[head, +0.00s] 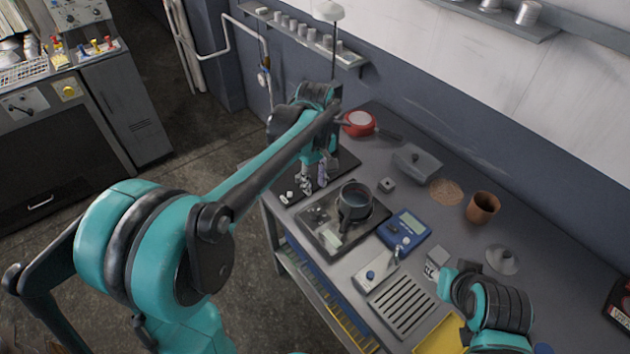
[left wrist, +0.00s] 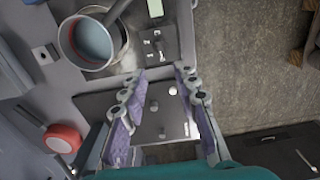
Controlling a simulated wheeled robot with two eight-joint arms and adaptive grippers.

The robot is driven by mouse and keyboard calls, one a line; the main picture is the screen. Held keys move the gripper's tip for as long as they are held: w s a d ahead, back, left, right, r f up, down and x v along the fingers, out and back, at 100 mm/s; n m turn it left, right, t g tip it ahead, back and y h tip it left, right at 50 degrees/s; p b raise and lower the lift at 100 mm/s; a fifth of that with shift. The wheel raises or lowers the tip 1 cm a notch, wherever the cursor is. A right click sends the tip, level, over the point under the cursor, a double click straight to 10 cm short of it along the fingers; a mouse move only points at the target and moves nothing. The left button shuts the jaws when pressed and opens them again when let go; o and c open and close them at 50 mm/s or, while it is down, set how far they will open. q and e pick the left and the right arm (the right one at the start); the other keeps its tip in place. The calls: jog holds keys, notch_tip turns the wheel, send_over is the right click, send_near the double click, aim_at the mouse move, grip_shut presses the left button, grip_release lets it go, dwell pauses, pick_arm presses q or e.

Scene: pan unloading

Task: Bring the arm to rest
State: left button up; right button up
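My left gripper (head: 313,178) is over the dark plate at the table's left end. In the left wrist view my left gripper (left wrist: 160,100) has its two purple-padded fingers well apart, with nothing held between them. A dark pot (head: 355,199) stands on the hob beside the gripper; the pot (left wrist: 88,42) also shows at the upper left of the left wrist view, apart from the fingers. A red pan (head: 359,123) lies behind, near the wall. My right arm shows at the lower right of the head view, but its fingers cannot be made out.
The dark plate (left wrist: 165,130) with small knobs lies below the left fingers. A blue device (head: 405,230), a slotted grey tray (head: 403,306), a brown cup (head: 482,208) and a grey cone-shaped item (head: 502,259) stand on the table. Floor (head: 215,165) is open left of the table.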

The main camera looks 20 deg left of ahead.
pick_arm(q)
jog(key=s+a+f+m+t+b, duration=0.1)
jog(key=s+f+m+t+b, duration=0.1)
jog(key=s+m, duration=0.3)
jog(key=s+a+f+m+t+b, duration=0.2)
jog(key=s+m+t, duration=0.3)
jog(key=s, duration=0.7)
jog(key=shift+s+f+m+b, duration=0.2)
jog(key=shift+f+m+b, duration=0.1)
